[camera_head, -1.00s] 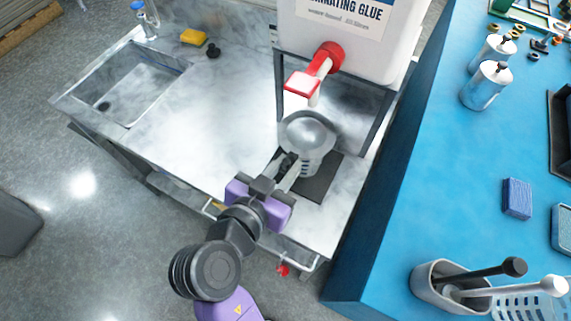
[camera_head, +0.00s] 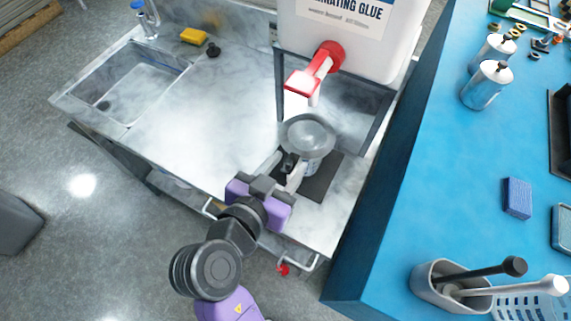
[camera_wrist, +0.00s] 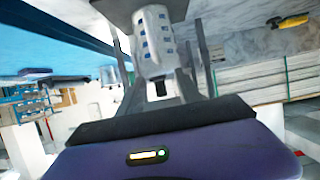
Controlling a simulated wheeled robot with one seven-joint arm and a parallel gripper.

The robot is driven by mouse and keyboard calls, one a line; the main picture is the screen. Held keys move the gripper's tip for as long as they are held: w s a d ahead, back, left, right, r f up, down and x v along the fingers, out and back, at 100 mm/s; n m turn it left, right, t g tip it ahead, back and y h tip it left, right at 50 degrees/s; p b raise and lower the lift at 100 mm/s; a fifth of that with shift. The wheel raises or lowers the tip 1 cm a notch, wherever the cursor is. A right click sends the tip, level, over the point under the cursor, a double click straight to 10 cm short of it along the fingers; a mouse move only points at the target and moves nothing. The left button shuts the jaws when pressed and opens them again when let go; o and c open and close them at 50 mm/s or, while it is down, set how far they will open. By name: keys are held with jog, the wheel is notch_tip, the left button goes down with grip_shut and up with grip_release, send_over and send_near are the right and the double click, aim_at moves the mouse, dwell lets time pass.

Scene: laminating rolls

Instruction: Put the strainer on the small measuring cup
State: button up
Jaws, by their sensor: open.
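The strainer (camera_head: 308,133) is a round grey metal bowl with a short dark handle pointing toward my gripper. It sits over the top of the small measuring cup (camera_head: 311,166), a metallic cup mostly hidden beneath it in the head view. In the wrist view the cup (camera_wrist: 153,43) shows as a silver cylinder with blue markings, in line with my fingers. My gripper (camera_head: 287,170) is open, with its fingers either side of the handle area beside the cup. Whether the fingers touch the handle cannot be told.
A dark mat (camera_head: 321,180) lies under the cup on the marble counter (camera_head: 190,130). A glue container (camera_head: 350,40) with a red-and-white spout (camera_head: 318,75) stands on a metal frame just behind. A sink (camera_head: 130,90) is at the left. A blue table (camera_head: 430,190) borders the right.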

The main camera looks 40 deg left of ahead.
jog(key=b+v, duration=0.2)
jog(key=v, duration=1)
jog(key=shift+d, duration=0.1)
jog(key=w+d+f+n+g+y, duration=0.1)
jog(key=w+d+f+n, duration=0.1)
jog(key=d+f, duration=0.6)
jog(key=w+d+f+n+g, duration=0.1)
jog(key=w+d+f, duration=0.2)
jog(key=d+f, duration=0.45)
jog(key=s+d+r+m+t+h, duration=0.1)
jog(key=s+d+r+m, duration=0.1)
jog(key=d, duration=0.5)
jog(key=s+d+r+m+t+h, duration=0.1)
jog(key=s+d+r, duration=0.3)
jog(key=s+d, duration=0.2)
jog(key=s+d+r+m+t+h, duration=0.1)
jog(key=s+d+r, duration=0.3)
jog(key=d, duration=0.4)
jog(key=shift+s+d+m+t+h, duration=0.4)
jog(key=shift+m+h, duration=0.1)
jog(key=shift+m, duration=0.3)
